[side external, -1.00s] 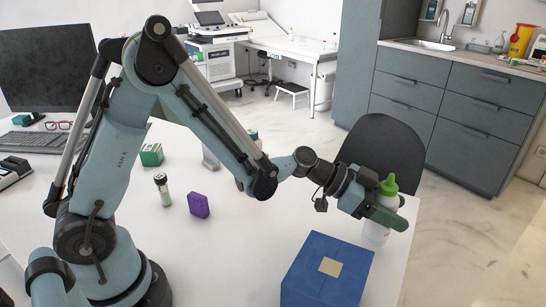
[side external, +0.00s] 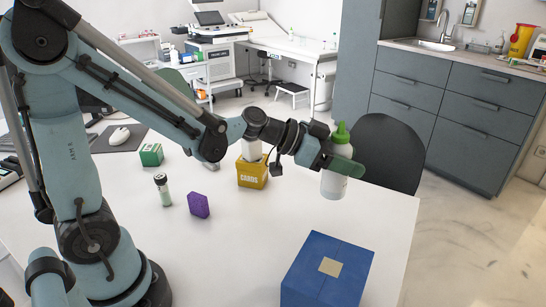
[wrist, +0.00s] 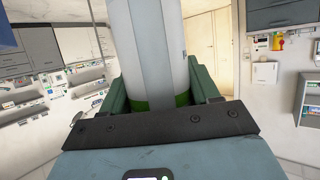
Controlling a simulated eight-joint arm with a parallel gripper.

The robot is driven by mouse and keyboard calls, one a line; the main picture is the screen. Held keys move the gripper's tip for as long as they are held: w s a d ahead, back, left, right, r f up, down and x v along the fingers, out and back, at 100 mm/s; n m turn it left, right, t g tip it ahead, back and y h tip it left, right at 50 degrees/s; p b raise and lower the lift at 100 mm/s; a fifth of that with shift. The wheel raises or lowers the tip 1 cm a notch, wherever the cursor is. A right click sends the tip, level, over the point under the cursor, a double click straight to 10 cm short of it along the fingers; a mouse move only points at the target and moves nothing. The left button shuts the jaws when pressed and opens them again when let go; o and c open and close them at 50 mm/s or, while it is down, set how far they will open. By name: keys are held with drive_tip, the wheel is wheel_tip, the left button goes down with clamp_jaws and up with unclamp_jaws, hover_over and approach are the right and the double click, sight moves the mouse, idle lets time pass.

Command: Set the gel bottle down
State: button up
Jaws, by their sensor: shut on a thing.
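The gel bottle (side external: 336,182) is white with a green cap, and it is upright. My gripper (side external: 338,160) is shut around its upper part. In the side view the bottle appears held up over the right back part of the white table (side external: 240,240); its exact height is hard to tell. In the wrist view the bottle (wrist: 152,50) stands large between the green fingers of my gripper (wrist: 160,92), with a green band near the jaws.
A blue box (side external: 310,280) stands at the table's front right. A yellow cards box (side external: 252,173), a purple block (side external: 198,205), a small vial (side external: 163,190) and a green box (side external: 151,155) stand further left. A dark chair (side external: 385,150) is behind the table. The table's middle front is clear.

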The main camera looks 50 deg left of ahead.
drive_tip(key=shift+w+a+f, duration=0.9)
drive_tip(key=shift+a+f, duration=0.8)
drive_tip(key=shift+f, duration=0.1)
drive_tip(key=shift+w+a+f, duration=0.95)
drive_tip(key=shift+a+f, duration=0.75)
drive_tip(key=shift+f, duration=0.15)
drive_tip(key=shift+w+a+f, duration=0.9)
drive_tip(key=shift+a+f, duration=0.8)
drive_tip(key=shift+f, duration=0.1)
drive_tip(key=o, duration=1.3)
drive_tip(key=shift+f, duration=0.15)
drive_tip(key=shift+s+a+r, duration=0.25)
drive_tip(key=shift+r, duration=0.05)
drive_tip(key=v, duration=0.6)
drive_tip(key=shift+s+a+r, duration=0.1)
drive_tip(key=shift+s+r, duration=0.05)
drive_tip(key=shift+s, duration=0.2)
